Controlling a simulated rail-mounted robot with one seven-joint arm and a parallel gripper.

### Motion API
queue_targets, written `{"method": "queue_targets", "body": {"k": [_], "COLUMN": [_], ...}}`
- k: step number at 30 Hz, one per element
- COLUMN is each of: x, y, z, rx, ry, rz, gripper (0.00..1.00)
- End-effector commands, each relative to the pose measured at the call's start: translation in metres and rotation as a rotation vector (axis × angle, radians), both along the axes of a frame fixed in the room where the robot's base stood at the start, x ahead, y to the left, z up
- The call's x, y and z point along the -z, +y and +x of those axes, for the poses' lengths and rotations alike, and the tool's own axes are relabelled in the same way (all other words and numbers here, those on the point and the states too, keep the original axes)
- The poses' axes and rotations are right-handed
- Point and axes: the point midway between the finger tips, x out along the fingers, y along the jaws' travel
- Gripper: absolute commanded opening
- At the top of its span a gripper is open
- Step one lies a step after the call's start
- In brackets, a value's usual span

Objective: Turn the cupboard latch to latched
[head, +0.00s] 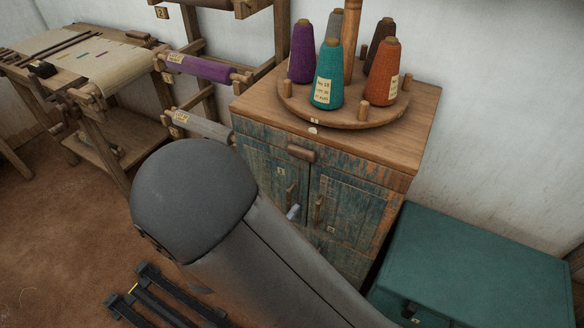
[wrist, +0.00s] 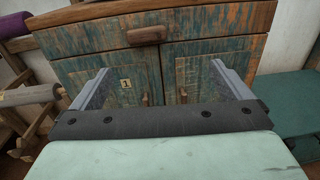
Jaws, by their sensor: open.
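The cupboard (head: 352,208) has worn blue-green doors and a wooden top; its front also fills the wrist view (wrist: 205,65). A horizontal wooden bar (head: 301,153) sits on the band above the doors, near the seam between them, and shows in the wrist view (wrist: 147,35). I cannot tell whether it is the latch or a pull. Two upright wooden handles, left (head: 290,195) and right (head: 318,208), are on the doors, which look closed. My gripper (wrist: 160,66) is open and empty, facing the doors below the bar. In the head view my arm hides most of it.
A round turntable (head: 330,116) with several yarn cones stands on the cupboard. A green chest (head: 480,265) is close on the right. A rack with a purple roll (head: 200,68) and a loom (head: 85,60) stand left. Open floor (head: 60,220) lies at lower left.

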Motion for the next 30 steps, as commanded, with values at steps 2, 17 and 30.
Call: {"method": "queue_targets", "body": {"k": [2, 17, 30], "x": [0.005, 0.004, 0.004], "y": [0.014, -0.021, -0.054], "z": [-0.001, 0.074, 0.145], "rx": [-0.055, -0.063, -0.065], "ry": [-0.011, -0.012, -0.012], "rz": [-0.033, -0.039, -0.037], "gripper": [0.98, 0.98, 0.98]}}
